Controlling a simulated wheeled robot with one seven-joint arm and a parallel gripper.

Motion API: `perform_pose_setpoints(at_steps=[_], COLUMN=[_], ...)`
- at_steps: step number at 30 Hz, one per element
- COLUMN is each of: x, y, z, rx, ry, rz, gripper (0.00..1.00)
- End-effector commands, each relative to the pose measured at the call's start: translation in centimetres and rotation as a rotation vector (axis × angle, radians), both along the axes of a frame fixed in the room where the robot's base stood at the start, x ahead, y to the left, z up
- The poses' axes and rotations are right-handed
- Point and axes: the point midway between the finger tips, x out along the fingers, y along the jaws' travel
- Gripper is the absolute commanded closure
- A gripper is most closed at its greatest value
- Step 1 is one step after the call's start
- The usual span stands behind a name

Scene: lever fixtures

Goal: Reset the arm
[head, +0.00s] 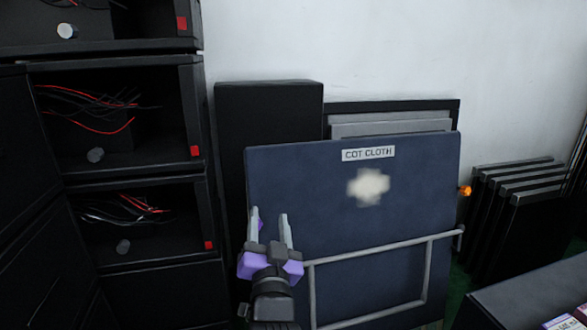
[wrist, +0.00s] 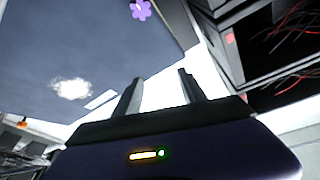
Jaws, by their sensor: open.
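My gripper (head: 269,214) is raised in the lower middle of the head view, with its two grey fingers apart and nothing seen between them. It stands in front of the left part of a dark blue panel (head: 330,200) labelled COT CLOTH. In the wrist view the fingers (wrist: 160,78) point up the picture and are parted. The blue panel (wrist: 60,45) also shows there, upside down, with its pale patch. I cannot tell how far the fingers are from the panel.
A grey metal frame (head: 428,268) stands before the panel's lower right. An orange knob (head: 465,190) is at its right edge. Black cabinets with wires (head: 110,110) fill the left. Dark slabs (head: 515,215) lean at right, and a dark surface (head: 520,290) is at the lower right.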

Motion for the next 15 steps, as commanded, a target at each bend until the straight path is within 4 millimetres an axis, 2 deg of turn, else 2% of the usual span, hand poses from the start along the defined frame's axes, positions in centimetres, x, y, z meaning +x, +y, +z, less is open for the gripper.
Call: perform_pose_setpoints(at_steps=[1, 7, 15], x=[-0.6, -3.9, -10.5], y=[-1.4, -6.3, -12.5], z=[0.2, 0.6, -2.0], rx=[-0.037, -0.186, -0.394], ry=[-0.034, -0.152, -0.24], rz=[-0.012, -0.037, -0.034], gripper=[0.51, 0.51, 0.51])
